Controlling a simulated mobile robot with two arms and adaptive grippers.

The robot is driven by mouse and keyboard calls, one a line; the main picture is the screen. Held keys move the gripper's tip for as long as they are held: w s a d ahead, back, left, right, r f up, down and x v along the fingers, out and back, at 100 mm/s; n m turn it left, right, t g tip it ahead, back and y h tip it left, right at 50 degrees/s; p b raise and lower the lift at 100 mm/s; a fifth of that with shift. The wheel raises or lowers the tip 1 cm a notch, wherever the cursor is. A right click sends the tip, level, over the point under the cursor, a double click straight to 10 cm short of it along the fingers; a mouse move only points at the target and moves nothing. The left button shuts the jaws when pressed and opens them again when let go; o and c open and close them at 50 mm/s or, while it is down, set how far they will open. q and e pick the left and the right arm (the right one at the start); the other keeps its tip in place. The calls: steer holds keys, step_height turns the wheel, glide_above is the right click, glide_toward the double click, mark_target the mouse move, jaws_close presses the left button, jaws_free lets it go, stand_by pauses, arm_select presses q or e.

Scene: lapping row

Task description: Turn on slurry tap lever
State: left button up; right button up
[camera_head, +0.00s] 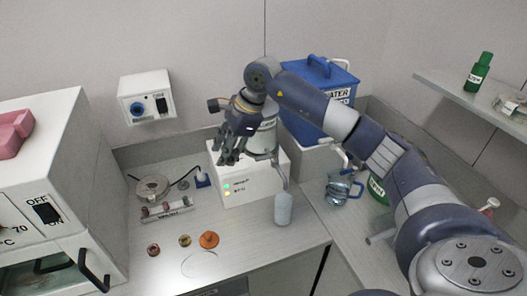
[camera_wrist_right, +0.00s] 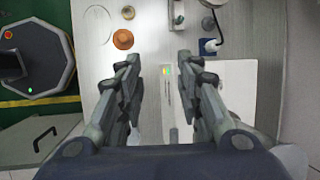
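My right gripper (camera_head: 231,150) is in front of a grey cylindrical vessel (camera_head: 264,140), which stands on a white box (camera_head: 246,190) with small indicator lights. In the right wrist view my right gripper (camera_wrist_right: 158,60) has its fingers spread apart with nothing between the tips; the white box (camera_wrist_right: 228,95) lies below. A thin grey spout (camera_head: 281,172) comes down from the vessel side over a pale cup (camera_head: 283,210). The gripper and wrist cover part of the vessel, and I cannot make out the tap lever clearly. My left gripper is not in view.
A blue water container (camera_head: 313,100) stands behind my right arm, with a clear jug (camera_head: 340,190) in front of it. Small round pieces, one an orange disc (camera_head: 209,239), lie on the counter (camera_head: 255,248). A white oven-like unit (camera_head: 60,150) stands left; a shelf (camera_head: 450,85) is right.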

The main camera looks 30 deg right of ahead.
mark_target(264, 156)
steer(key=s+d+r+g+h, duration=0.15)
steer(key=d+r+h, duration=0.25)
steer(key=d, duration=0.8)
steer(key=shift+t, duration=0.25)
steer(key=f+p, duration=0.1)
steer(key=f, duration=0.2)
steer(key=w+f+p, duration=0.1)
steer(key=f, duration=0.2)
steer(key=f+p, duration=0.1)
steer(key=f, duration=0.3)
steer(key=shift+w+d+f+p, duration=0.1)
steer(key=shift+w+d+p, duration=0.15)
steer(key=shift+w+p, duration=0.05)
steer(key=shift+w+f, duration=0.1)
steer(key=shift+f, duration=0.3)
steer(key=shift+c, duration=0.6)
jaws_close()
